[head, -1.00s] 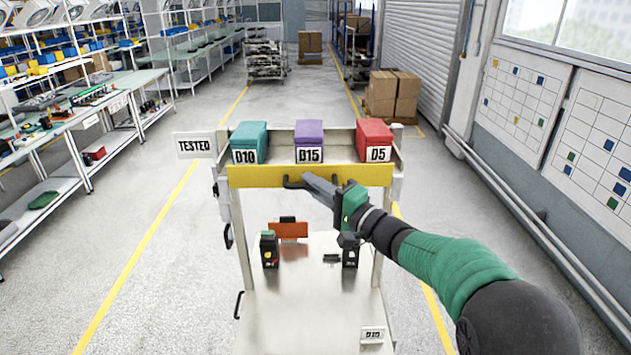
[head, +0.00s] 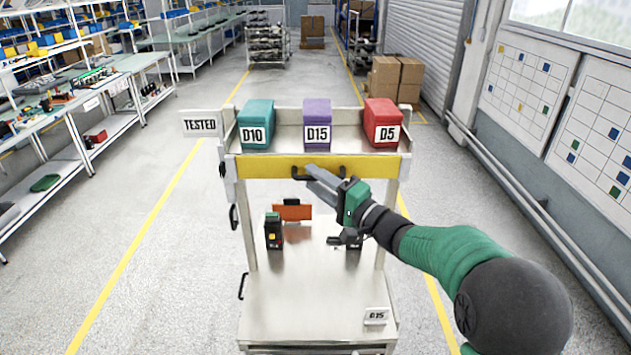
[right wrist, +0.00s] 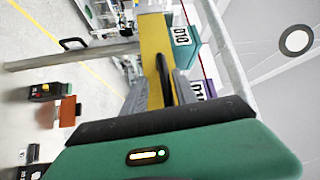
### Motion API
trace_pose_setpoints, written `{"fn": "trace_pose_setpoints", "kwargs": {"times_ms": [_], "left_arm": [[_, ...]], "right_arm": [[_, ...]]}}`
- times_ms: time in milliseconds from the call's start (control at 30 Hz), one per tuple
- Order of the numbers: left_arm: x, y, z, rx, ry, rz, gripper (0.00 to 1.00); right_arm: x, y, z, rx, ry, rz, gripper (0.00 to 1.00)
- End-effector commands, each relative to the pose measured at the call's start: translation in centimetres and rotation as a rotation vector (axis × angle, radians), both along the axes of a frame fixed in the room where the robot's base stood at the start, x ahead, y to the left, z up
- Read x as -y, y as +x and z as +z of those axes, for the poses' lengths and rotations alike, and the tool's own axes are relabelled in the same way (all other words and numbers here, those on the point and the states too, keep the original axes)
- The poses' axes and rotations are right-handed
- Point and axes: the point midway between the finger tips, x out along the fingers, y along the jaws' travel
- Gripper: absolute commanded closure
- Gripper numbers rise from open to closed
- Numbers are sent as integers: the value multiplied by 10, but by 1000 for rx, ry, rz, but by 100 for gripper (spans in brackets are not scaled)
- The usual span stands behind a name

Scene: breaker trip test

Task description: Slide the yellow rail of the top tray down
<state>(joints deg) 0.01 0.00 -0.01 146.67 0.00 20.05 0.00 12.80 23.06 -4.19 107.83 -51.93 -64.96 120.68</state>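The yellow rail (head: 262,168) runs along the front of the top tray (head: 352,140), with a black handle (head: 299,176) at its middle. My right gripper (head: 309,178) is at this handle, its two grey fingers apart. In the right wrist view the fingers (right wrist: 160,90) point along the yellow rail (right wrist: 154,45), with the dark handle (right wrist: 163,75) showing between them. I cannot tell whether they touch it. A teal D10 box (head: 255,125), a purple D15 box (head: 317,124) and a red D5 box (head: 382,122) stand in the tray. My left gripper is out of view.
The cart's lower shelf (head: 300,310) holds a black breaker (head: 273,232), an orange piece (head: 293,210), and a D15 card (head: 376,316). My right forearm partly hides another black device. A TESTED sign (head: 201,124) hangs at left. Floor is clear on both sides.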

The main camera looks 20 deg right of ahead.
Motion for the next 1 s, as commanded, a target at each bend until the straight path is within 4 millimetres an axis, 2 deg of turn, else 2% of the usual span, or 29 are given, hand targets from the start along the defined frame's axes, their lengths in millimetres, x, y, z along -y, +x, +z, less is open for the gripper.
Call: {"fn": "trace_pose_setpoints", "kwargs": {"times_ms": [167,400,600,733,1000], "left_arm": [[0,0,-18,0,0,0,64],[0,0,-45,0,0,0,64],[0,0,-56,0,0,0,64],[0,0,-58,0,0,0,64],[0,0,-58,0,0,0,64]], "right_arm": [[16,-26,-8,3,-1,-5,66],[49,-88,-19,1,-2,-4,66],[70,-127,-23,-2,-3,-2,66],[75,-138,-24,-5,-2,1,66],[77,-141,-23,-5,-2,1,66]]}}
